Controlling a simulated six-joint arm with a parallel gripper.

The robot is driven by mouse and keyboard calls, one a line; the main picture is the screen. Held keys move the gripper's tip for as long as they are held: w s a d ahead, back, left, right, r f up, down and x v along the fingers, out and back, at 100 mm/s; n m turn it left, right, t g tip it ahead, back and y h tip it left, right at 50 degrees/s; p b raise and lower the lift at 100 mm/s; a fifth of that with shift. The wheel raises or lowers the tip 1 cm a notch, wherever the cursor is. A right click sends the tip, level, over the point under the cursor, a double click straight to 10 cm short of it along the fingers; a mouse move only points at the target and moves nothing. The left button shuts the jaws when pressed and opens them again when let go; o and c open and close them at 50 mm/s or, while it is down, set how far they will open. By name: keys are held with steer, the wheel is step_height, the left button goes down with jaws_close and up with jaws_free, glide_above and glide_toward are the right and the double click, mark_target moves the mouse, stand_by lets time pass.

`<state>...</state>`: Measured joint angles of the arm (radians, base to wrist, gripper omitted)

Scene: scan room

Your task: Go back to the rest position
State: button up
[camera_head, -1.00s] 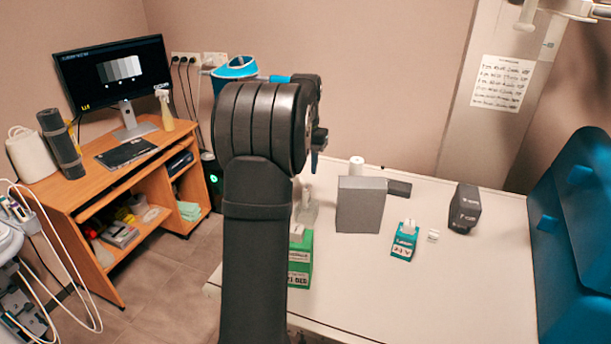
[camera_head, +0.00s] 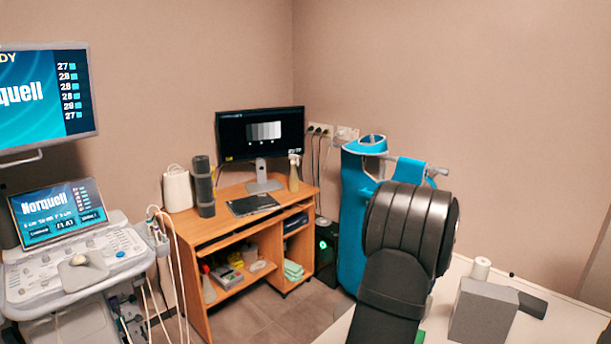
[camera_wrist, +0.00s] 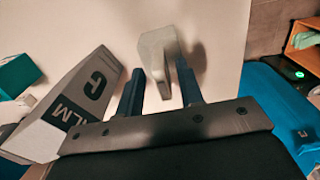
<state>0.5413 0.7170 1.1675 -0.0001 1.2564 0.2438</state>
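In the wrist view my gripper (camera_wrist: 160,92) shows two dark blue fingers standing apart with a visible gap. A pale grey object (camera_wrist: 158,52) appears between and beyond the fingertips; I see no clear contact with either finger. In the head view my gripper is hidden behind my dark arm, which rises at the lower right in front of the white table.
A grey box (camera_head: 484,312), a white cylinder (camera_head: 480,268) and a dark item (camera_head: 532,304) stand on the table (camera_head: 574,322). A lettered grey container (camera_wrist: 72,108) is left of my fingers. A blue apron (camera_head: 354,222), wooden desk (camera_head: 205,226) and ultrasound console (camera_head: 72,264) stand beyond.

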step_height(320, 180, down, 4)
steer(key=shift+r, duration=2.1)
steer(key=shift+f, duration=0.1)
